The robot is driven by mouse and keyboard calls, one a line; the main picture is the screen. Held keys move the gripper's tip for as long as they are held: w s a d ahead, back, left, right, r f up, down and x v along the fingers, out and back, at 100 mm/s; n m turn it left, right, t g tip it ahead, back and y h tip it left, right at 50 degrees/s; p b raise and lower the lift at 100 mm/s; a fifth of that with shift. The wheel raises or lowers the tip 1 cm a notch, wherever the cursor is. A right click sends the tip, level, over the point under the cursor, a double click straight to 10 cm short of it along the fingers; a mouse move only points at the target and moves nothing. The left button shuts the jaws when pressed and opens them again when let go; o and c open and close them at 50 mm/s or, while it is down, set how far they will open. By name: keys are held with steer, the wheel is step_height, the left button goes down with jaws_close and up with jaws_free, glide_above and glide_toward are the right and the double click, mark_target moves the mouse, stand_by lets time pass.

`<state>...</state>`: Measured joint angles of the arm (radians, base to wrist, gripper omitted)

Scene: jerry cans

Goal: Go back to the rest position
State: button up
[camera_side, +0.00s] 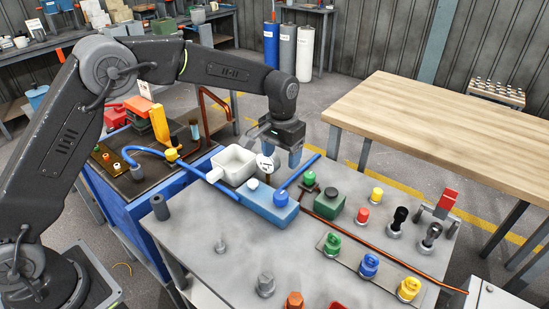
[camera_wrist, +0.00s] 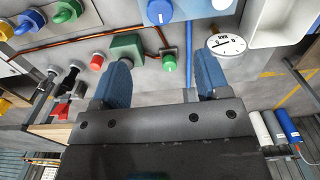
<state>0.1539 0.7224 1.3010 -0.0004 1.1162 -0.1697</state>
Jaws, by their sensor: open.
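My gripper (camera_side: 282,150) hangs from the raised arm over the back part of the grey panel table (camera_side: 195,235) in the side view. In the wrist view my gripper (camera_wrist: 163,75) shows two blue fingers spread apart, with nothing between them but the panel and a blue pipe behind. It is above a white round gauge (camera_side: 265,162), near a white open box (camera_side: 234,166) and a blue block (camera_side: 266,204). The gauge also shows beside the right finger in the wrist view (camera_wrist: 226,45). Whether the fingers touch anything is hard to tell, but they look clear.
Green, blue and yellow knobs (camera_side: 369,265), black-topped levers (camera_side: 398,220) and a red-handled switch (camera_side: 446,201) stand on the panel. A blue cabinet (camera_side: 135,205) with an orange lever (camera_side: 160,124) is at left. A bare wooden table (camera_side: 450,110) is at right.

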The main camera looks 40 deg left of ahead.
steer(key=s+a+r+t, duration=0.1)
steer(key=s+a+r, duration=0.2)
steer(key=s+r, duration=0.4)
steer(key=s+a+r+t, duration=0.2)
steer(key=s+r, duration=0.5)
steer(key=r, duration=0.1)
steer(key=s+a+f+t, duration=0.1)
steer(key=s+a+t, duration=0.1)
steer(key=s, duration=1.5)
steer(key=shift+s+a+f+t, duration=0.15)
steer(key=shift+s+a+t, duration=0.2)
steer(key=shift+a, duration=0.2)
